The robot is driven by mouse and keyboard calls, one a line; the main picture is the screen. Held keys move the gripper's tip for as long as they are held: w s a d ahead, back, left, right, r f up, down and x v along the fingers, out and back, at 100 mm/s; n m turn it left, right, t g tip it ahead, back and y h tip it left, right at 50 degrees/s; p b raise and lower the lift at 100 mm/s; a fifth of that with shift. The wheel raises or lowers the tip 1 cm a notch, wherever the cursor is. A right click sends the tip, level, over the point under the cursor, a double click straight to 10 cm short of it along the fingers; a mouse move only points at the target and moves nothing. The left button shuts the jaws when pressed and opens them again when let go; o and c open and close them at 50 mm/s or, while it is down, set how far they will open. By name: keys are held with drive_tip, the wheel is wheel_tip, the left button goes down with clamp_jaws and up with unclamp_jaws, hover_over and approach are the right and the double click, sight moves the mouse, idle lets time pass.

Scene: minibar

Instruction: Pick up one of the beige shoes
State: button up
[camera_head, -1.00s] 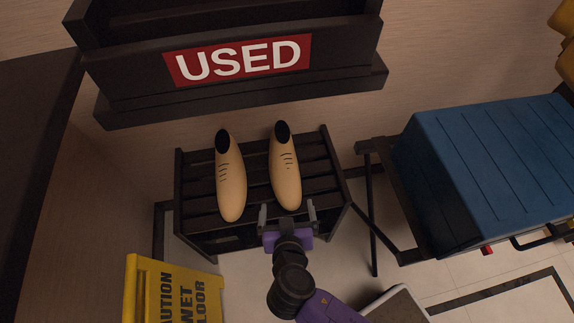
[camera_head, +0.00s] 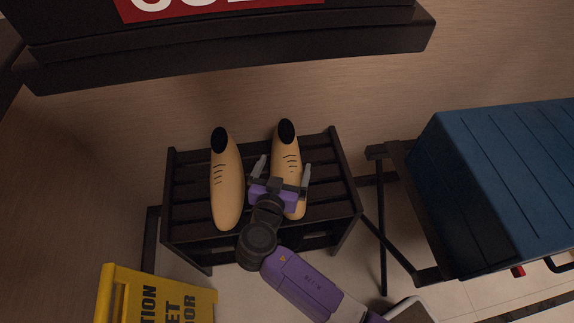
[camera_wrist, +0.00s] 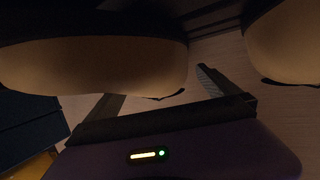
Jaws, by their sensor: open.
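Two beige shoes with black openings rest side by side on a dark slatted rack. The left shoe (camera_head: 227,190) stands clear of my gripper. My gripper (camera_head: 283,171) is open over the front part of the right shoe (camera_head: 288,150), with one finger on each side of it in the head view. In the wrist view one beige shoe (camera_wrist: 95,70) fills the upper left, close to my open fingers (camera_wrist: 158,90). The other shoe (camera_wrist: 290,42) is at the upper right. Whether the fingers touch the shoe cannot be told.
A blue box (camera_head: 490,185) on a folding stand is to the right. A yellow caution sign (camera_head: 150,300) is at the lower left.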

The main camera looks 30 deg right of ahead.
drive_tip(key=shift+x, duration=0.75)
drive_tip(key=c, duration=1.7)
drive_tip(key=shift+c, duration=0.2)
